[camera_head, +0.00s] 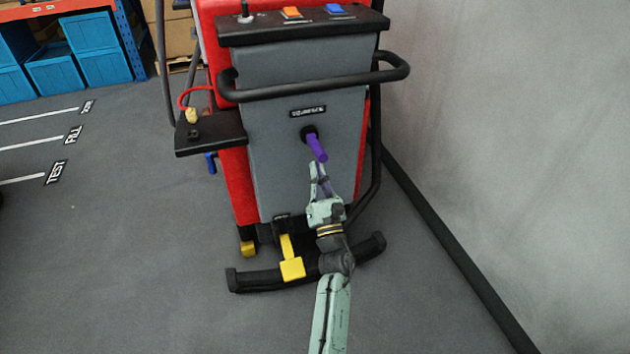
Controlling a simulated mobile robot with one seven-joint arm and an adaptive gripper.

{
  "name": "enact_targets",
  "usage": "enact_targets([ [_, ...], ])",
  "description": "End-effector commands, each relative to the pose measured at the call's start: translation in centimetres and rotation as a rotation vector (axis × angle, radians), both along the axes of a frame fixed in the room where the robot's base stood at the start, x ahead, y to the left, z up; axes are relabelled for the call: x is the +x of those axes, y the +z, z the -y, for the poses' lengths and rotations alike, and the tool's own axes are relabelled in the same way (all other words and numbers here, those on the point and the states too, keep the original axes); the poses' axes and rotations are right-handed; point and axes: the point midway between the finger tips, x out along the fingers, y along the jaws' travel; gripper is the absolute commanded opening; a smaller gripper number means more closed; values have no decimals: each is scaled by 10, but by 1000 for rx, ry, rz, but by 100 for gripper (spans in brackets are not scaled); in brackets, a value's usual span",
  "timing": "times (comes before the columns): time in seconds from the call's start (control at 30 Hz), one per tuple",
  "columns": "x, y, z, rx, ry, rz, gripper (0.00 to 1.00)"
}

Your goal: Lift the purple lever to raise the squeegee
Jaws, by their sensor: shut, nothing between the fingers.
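The purple lever (315,146) sticks out from a black round mount (308,133) on the grey back panel (280,175) of the scrubber, below a black label. It slants down and to the right toward me. My gripper (319,166) is shut and empty, with its fingertips just below the lever's free end. I cannot tell whether the tips touch the lever. The black curved squeegee (250,282) is low at the machine's base, near the floor. My arm hides part of it.
A black handlebar (310,92) crosses above the lever. A black side shelf (210,134) juts out left. A yellow pedal (291,267) is low at the base. A wall (500,120) stands to the right, and blue bins (95,50) sit far left. Floor at left is open.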

Motion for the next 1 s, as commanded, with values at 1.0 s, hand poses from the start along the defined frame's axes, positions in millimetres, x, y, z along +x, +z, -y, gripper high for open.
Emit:
enact_targets([
  [1.0,-6,42,1,1,2,4,0],
])
